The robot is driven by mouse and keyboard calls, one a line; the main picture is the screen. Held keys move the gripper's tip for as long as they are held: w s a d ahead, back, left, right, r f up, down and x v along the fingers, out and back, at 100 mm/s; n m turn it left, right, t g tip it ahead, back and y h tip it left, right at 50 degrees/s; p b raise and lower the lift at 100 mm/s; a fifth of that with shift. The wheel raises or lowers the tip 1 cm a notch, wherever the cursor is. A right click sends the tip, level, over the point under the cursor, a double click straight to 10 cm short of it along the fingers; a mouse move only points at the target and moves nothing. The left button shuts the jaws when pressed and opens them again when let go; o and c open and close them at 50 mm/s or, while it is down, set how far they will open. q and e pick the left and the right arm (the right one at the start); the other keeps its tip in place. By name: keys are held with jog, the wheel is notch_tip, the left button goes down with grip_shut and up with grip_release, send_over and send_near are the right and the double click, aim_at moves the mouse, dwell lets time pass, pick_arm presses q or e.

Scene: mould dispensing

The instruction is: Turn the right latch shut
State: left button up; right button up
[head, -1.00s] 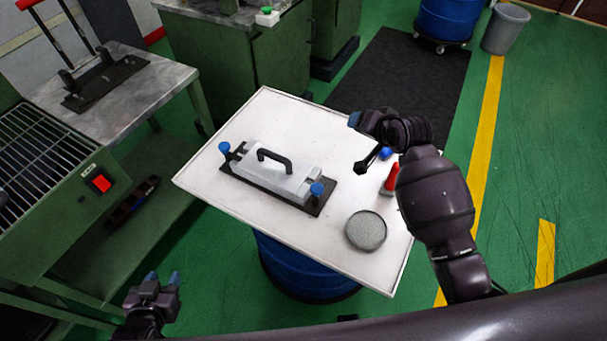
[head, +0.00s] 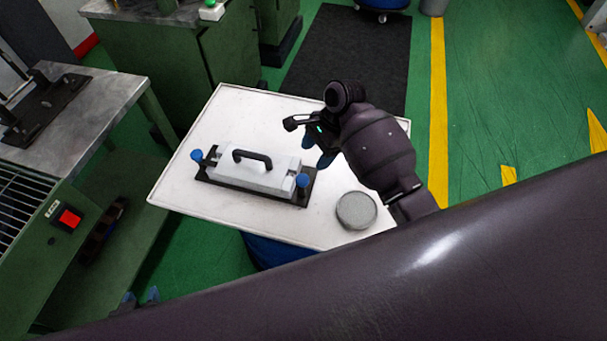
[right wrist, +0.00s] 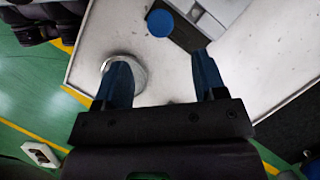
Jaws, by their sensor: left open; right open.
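The mould (head: 252,173) is a light grey block with a black handle on a dark base plate, lying on the white table. The right latch (head: 302,181) has a blue knob at the mould's right end; the blue knob also shows in the right wrist view (right wrist: 160,23). The left latch (head: 197,156) has a blue knob at the far left end. My right gripper (head: 318,150) is open and empty, above the table just beyond the right latch and apart from it. In the right wrist view its blue fingers (right wrist: 163,75) are spread. My left gripper (head: 140,298) is open at the lower left, partly hidden.
A round grey dish (head: 356,210) lies on the white table (head: 300,228) near its right corner. Green machines and a bench with a black fixture (head: 42,105) stand at the left. The table's front left is clear.

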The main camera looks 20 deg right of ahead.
aim_at(303, 179)
jog(key=x, duration=0.9)
jog(key=shift+c, duration=0.3)
jog(key=c, duration=0.8)
jog(key=shift+c, duration=0.2)
